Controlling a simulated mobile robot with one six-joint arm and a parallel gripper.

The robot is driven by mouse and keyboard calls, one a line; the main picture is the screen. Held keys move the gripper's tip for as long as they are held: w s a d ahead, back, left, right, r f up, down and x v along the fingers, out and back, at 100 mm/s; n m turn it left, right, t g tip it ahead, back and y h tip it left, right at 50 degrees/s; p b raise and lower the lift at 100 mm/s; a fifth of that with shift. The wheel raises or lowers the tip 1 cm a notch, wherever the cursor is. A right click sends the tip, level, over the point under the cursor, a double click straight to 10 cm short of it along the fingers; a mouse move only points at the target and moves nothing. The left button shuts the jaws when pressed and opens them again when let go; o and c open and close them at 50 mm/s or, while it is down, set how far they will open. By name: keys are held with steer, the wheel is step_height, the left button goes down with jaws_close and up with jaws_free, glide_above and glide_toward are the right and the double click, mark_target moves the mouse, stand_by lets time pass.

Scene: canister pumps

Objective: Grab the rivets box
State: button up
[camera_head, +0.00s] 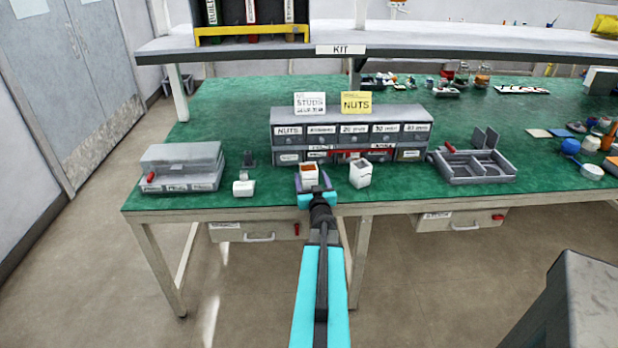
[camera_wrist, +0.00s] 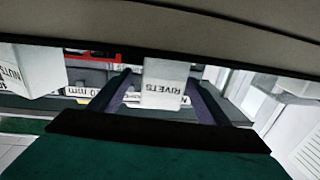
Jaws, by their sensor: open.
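The rivets box is a small white open-topped container (camera_head: 309,173) near the front edge of the green bench, with reddish-brown contents. In the wrist view the white box (camera_wrist: 163,86) shows its RIVETS label upside down. My gripper (camera_head: 312,184) is at the box's near side. In the wrist view my gripper (camera_wrist: 160,78) is open, with one dark finger on each side of the box. Slim gaps show between fingers and box at the label end; contact farther along is hard to tell.
A white nuts box (camera_head: 360,174) stands close to the right; it also shows in the wrist view (camera_wrist: 25,62). A white container (camera_head: 243,188) is to the left. A grey drawer unit (camera_head: 352,133) stands behind. A divided grey tray (camera_head: 474,168) lies farther right.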

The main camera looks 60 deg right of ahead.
steer(key=shift+w+d, duration=0.45)
steer(key=shift+d, duration=0.1)
steer(key=shift+p+x, duration=0.7)
steer(key=shift+x, duration=0.85)
steer(key=shift+w+d+r, duration=0.15)
steer(key=shift+w+d, duration=0.45)
steer(key=shift+w, duration=0.2)
steer(key=c, duration=1.3)
